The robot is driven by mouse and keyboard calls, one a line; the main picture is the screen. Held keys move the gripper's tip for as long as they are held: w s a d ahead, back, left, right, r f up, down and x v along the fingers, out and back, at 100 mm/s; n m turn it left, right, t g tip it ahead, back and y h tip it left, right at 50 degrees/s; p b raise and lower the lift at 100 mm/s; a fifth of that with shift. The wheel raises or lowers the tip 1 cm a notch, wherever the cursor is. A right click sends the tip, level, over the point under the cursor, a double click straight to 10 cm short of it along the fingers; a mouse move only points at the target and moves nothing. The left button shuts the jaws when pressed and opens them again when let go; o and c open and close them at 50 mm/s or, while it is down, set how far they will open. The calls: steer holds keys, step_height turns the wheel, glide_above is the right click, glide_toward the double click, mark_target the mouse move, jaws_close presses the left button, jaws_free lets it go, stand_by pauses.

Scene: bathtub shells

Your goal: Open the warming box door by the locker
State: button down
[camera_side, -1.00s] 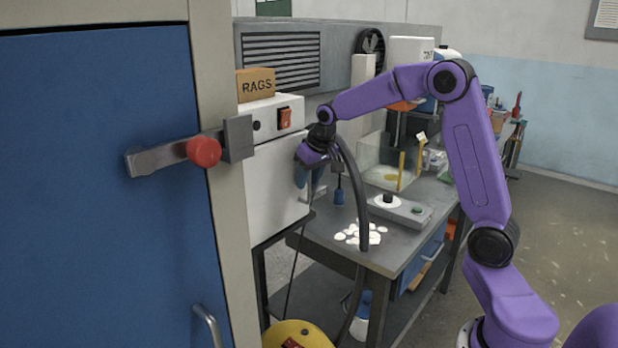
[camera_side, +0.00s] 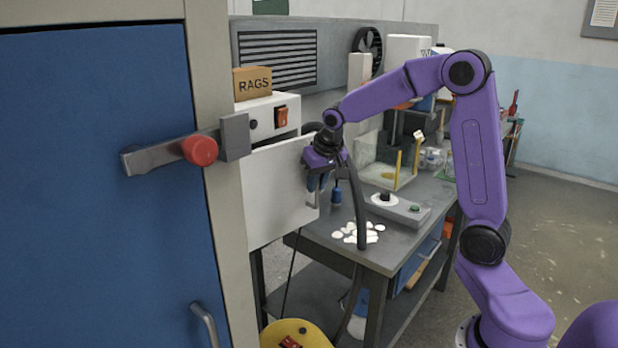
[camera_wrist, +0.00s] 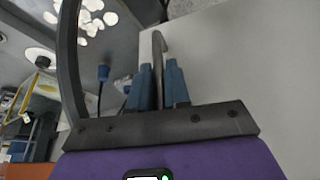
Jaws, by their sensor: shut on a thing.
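The white warming box (camera_side: 268,115) stands beside the blue locker (camera_side: 95,220), with an orange switch on its upper front. Its plain white door (camera_side: 278,195) stands ajar, its right edge swung out from the box. My gripper (camera_side: 317,182) is at the upper right of the door. In the wrist view, my gripper's blue fingers (camera_wrist: 160,85) are shut on the grey bar handle (camera_wrist: 158,48), one finger on each side. The door's pale face (camera_wrist: 240,75) fills the right of that view. The box's inside is hidden.
The locker's latch with a red knob (camera_side: 200,150) juts out left of the box. A RAGS box (camera_side: 252,84) sits on top. The workbench (camera_side: 335,255) at the right holds white shells (camera_side: 356,233). A yellow round object (camera_side: 297,333) is below the door.

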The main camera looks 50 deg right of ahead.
steer(key=s+a+m+g+h, duration=0.1)
steer(key=s+a+m, duration=0.3)
steer(key=s+a, duration=0.4)
steer(key=s+a+m+g+h, duration=0.15)
steer(key=s+a+m, duration=0.3)
steer(key=s, duration=0.55)
steer(key=s+a+m+g, duration=0.1)
steer(key=s+a+m, duration=0.1)
steer(key=a, duration=0.9)
steer(key=s+a+m, duration=0.2)
steer(key=a+m, duration=0.1)
steer(key=a, duration=0.8)
steer(key=shift+s+a+g, duration=0.15)
steer(key=shift+g, duration=0.2)
steer(key=shift+h, duration=0.25)
steer(key=c, duration=1.2)
jaws_free()
steer(key=shift+o, duration=0.2)
